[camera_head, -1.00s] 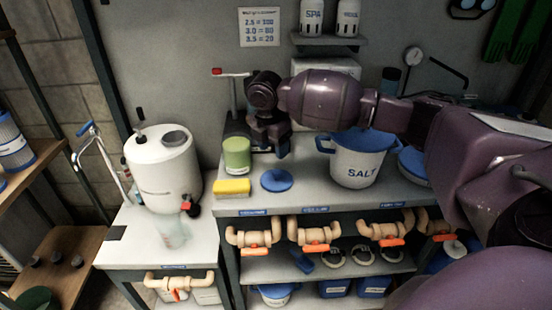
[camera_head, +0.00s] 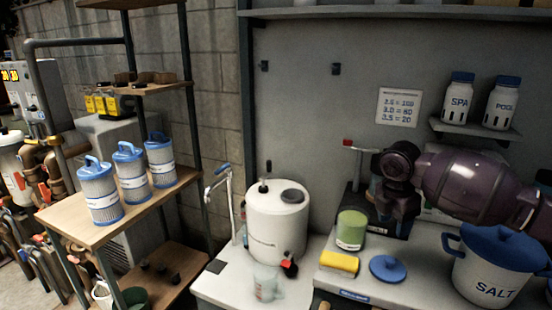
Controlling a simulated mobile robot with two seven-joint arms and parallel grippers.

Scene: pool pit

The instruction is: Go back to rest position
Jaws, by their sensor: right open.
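My right arm comes in from the right, and its purple forearm reaches left over the bench. My right gripper (camera_head: 398,222) is at the arm's end, pointing down, just right of a green cup-like container (camera_head: 351,230). Its jaws are open, and I see nothing held between them. The gripper is above the bench, behind a blue round lid (camera_head: 388,268). My left gripper is not in view.
A salt bucket (camera_head: 490,275) stands under my right forearm. A yellow sponge (camera_head: 339,262) lies at the bench (camera_head: 425,248) edge. A white tank (camera_head: 277,225) and a clear jug (camera_head: 267,283) stand to the left. Filter cartridges (camera_head: 128,175) stand on a wooden shelf. Bottles (camera_head: 458,97) sit above the arm.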

